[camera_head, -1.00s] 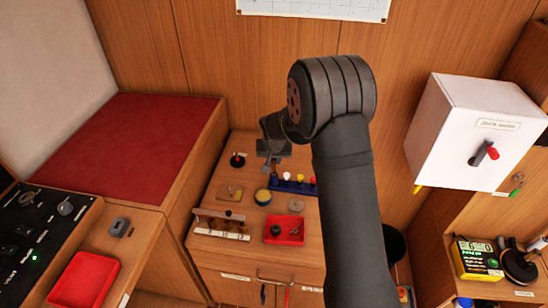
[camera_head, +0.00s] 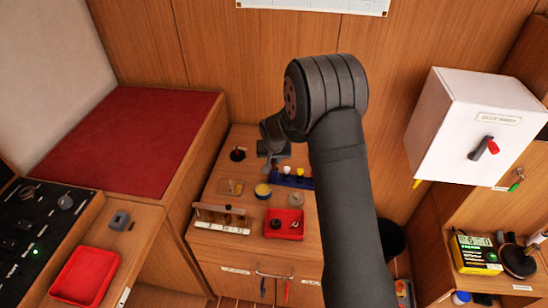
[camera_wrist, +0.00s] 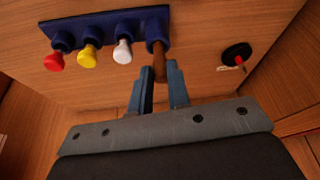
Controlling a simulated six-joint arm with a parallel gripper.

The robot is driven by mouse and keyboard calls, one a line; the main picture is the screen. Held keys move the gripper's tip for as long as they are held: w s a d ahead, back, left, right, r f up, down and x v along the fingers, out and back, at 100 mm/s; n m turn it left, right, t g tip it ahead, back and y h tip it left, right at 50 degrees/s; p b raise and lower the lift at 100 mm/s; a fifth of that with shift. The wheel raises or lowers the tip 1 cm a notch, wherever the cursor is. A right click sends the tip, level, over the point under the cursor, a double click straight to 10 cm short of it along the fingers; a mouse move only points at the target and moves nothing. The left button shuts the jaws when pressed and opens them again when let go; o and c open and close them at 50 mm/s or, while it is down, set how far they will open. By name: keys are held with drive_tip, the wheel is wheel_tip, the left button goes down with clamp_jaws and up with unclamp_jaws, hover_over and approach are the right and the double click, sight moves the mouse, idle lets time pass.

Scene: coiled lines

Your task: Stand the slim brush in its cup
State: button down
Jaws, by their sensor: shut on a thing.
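My gripper (camera_wrist: 158,88) is shut on a slim brown handle (camera_wrist: 158,62), which I take to be the brush. The handle is in line with the end socket of a dark blue holder (camera_wrist: 106,28). I cannot tell how deep it sits, and its lower end is hidden. Red (camera_wrist: 54,62), yellow (camera_wrist: 87,58) and white (camera_wrist: 122,52) knobbed things stand in the other sockets. In the head view my gripper (camera_head: 270,162) is over the left end of the blue holder (camera_head: 293,182), and the brush cannot be made out there.
A black round thing with a red part (camera_wrist: 236,56) lies beside the holder. A white cabinet (camera_head: 470,125) hangs at the right.

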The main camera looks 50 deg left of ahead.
drive_tip(key=shift+f, duration=0.45)
drive_tip(key=c, duration=1.3)
unclamp_jaws()
wheel_tip(320, 180, up, 6)
drive_tip(key=shift+r, duration=0.1)
